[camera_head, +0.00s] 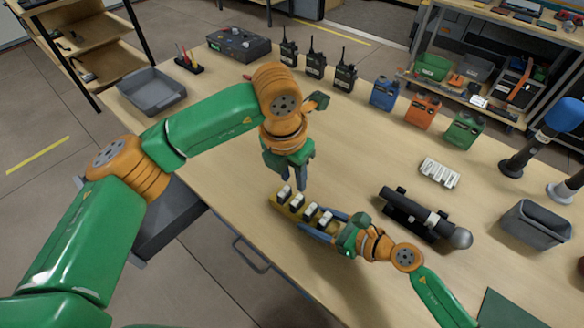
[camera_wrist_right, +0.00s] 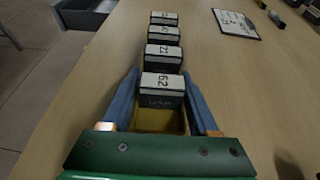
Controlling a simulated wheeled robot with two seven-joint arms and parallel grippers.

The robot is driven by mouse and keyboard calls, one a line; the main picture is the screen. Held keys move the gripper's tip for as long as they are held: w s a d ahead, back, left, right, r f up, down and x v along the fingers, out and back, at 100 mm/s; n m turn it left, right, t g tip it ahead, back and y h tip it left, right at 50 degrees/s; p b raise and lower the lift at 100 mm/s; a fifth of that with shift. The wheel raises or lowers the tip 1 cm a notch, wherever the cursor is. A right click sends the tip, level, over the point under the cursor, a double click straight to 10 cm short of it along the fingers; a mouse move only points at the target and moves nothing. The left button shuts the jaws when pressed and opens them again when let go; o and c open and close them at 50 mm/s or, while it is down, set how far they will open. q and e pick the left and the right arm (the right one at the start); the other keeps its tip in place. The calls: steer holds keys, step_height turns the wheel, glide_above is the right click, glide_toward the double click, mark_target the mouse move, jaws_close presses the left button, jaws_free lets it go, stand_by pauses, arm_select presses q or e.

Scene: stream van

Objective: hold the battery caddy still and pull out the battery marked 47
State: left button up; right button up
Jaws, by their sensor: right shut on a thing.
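The battery caddy (camera_head: 288,208) is a yellow tray on the table with several dark batteries with white tops in a row. It also shows in the right wrist view (camera_wrist_right: 152,120). The nearest battery (camera_wrist_right: 162,88) there carries dark digits that look like 62 or 29. Another battery (camera_wrist_right: 164,56) is behind it, and the farther labels are too small to read. I cannot tell which is 47. My right gripper (camera_head: 322,226) is shut on the caddy's near end, its blue fingers on both sides. My left gripper (camera_head: 294,180) is above the far end, fingers apart and empty.
A grey tray (camera_head: 152,92) is at the left. The table around the caddy is clear.

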mark_target(297, 200)
arm_select(q)
steer(key=f, duration=0.6)
steer(key=w+f, duration=0.1)
steer(key=f, duration=0.2)
steer(key=shift+w+d+f, duration=0.1)
steer(key=shift+d+f, duration=0.1)
steer(key=shift+d, duration=0.2)
steer(key=shift+c, duration=0.2)
jaws_close()
